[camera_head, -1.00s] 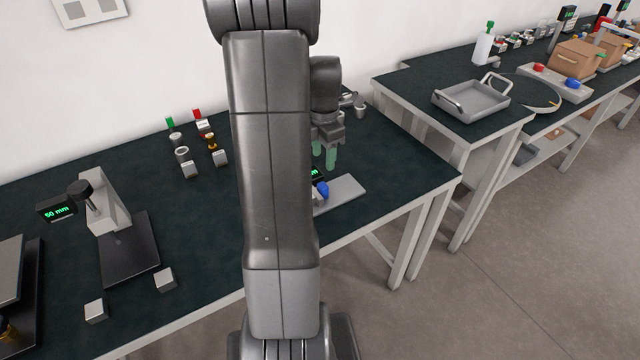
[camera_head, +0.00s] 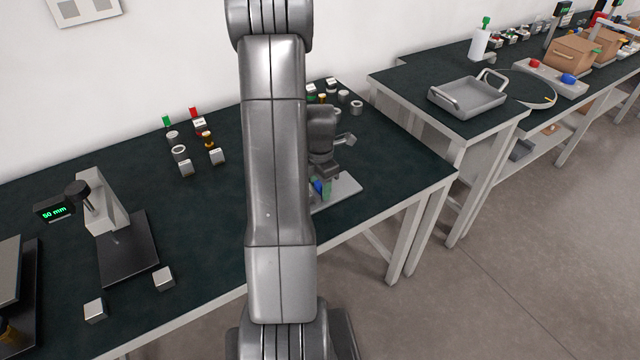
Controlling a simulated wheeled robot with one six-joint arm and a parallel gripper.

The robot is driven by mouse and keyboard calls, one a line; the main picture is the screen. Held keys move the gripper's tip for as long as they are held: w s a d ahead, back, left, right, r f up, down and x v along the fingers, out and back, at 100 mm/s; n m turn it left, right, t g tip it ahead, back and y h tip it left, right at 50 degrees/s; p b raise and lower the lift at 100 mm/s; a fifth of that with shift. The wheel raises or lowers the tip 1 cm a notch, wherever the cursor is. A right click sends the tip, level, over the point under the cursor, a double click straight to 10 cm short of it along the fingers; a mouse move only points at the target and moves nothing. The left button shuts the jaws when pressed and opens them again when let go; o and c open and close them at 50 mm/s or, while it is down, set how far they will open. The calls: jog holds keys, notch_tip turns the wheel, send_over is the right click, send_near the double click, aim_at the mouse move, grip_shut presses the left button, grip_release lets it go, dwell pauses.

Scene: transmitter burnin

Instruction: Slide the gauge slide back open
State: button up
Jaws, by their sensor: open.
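My gripper (camera_head: 325,188) hangs low over the dark bench, just right of my own arm. Its greenish fingers point down beside a blue knob (camera_head: 318,187). The knob belongs to a device on a light grey plate (camera_head: 346,188), which appears to be the gauge with the slide. Most of this device is hidden behind my arm and gripper, so I cannot tell the slide's position. The jaws are open, and I cannot tell whether they touch the knob.
A second gauge stand (camera_head: 103,205) with a "50 mm" display (camera_head: 55,209) stands at left. Metal blocks (camera_head: 164,279) lie near it. Several small parts (camera_head: 206,139) stand farther back. A grey tray (camera_head: 467,97) sits on the adjoining bench at right.

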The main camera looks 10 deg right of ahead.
grip_shut()
jog(key=shift+w+d, duration=0.25)
jog(key=shift+d, duration=0.35)
jog(key=shift+w+d, duration=0.2)
jog(key=shift+d, duration=0.45)
jog(key=shift+w+d, duration=0.25)
jog(key=shift+d, duration=0.35)
jog(key=shift+r, duration=0.1)
grip_release()
jog(key=shift+d, duration=0.1)
